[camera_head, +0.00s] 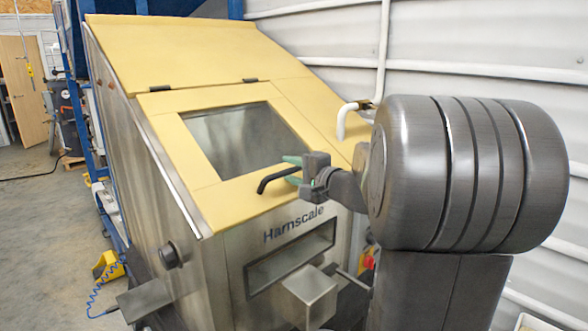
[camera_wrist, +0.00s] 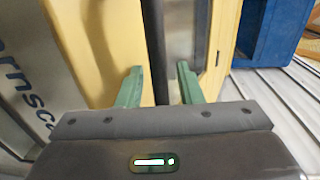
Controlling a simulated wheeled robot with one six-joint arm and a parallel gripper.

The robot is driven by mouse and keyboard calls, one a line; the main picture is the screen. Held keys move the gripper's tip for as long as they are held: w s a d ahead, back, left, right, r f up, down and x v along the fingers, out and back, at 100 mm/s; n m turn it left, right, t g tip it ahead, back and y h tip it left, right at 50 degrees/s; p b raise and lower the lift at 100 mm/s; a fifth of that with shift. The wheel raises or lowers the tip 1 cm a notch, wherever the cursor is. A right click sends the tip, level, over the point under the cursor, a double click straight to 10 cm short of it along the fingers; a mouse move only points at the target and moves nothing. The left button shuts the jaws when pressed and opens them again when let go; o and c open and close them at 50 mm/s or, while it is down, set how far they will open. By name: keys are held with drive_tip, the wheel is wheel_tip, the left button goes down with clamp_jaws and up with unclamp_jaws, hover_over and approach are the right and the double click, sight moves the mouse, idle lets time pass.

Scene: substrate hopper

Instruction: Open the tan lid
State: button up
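The tan lid (camera_head: 172,132) is a sloped panel with a dark rectangular window on the front of the metal hopper. It looks shut, lying flush in the slope, with two dark hinges along its top edge. A black bar handle (camera_head: 268,181) stands out from its lower edge. My gripper (camera_head: 293,168) is at the right part of this handle. In the wrist view, the green fingers of my gripper (camera_wrist: 160,80) are spread, with the handle (camera_wrist: 154,45) running between them and gaps on both sides. The tan surface (camera_wrist: 95,40) lies just beyond the fingers.
A white pipe (camera_head: 344,122) rises right of the lid, near my arm. A metal box (camera_head: 309,296) juts out below the front slot. A dark knob (camera_head: 170,256) sits on the hopper's left side. Open floor (camera_head: 45,225) lies to the left.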

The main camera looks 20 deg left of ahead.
drive_tip(key=shift+c, duration=0.4)
clamp_jaws()
